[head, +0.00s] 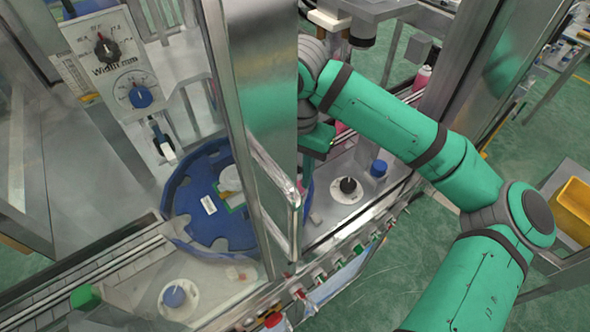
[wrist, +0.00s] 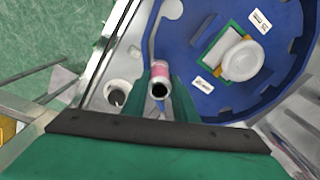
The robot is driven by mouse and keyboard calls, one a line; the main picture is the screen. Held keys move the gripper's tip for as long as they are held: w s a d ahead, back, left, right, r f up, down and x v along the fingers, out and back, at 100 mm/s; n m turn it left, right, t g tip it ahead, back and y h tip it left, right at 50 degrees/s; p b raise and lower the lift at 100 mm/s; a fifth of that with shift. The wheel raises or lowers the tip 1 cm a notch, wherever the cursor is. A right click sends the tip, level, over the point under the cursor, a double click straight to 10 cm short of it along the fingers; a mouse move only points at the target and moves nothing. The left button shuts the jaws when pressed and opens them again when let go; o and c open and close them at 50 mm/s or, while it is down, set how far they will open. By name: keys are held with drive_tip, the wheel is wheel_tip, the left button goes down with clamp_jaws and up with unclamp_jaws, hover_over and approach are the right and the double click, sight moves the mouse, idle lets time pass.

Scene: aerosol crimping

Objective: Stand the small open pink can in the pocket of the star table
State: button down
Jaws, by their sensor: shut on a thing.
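The can is by the left edge of the blue star table (wrist: 190,52), at a pale curved gap in the blue. I cannot tell whether its base is in a pocket or above it. In the head view the star table (head: 196,225) is partly behind a metal post, and the post hides most of my gripper.
A white round part (wrist: 236,60) on a green-edged plate sits on the star table. A black knob (head: 348,185) and a blue knob (head: 378,168) stand on the deck at right. The metal post (head: 255,90) is close to my arm. Another pink can (head: 423,76) stands farther back.

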drive_tip(key=shift+f, duration=1)
drive_tip(key=shift+f, duration=0.2)
drive_tip(key=shift+f, duration=0.85)
drive_tip(key=shift+f, duration=0.55)
drive_tip(key=c, duration=1.3)
unclamp_jaws()
drive_tip(key=shift+c, duration=0.2)
wheel_tip(320, 180, up, 11)
drive_tip(key=shift+f, duration=0.1)
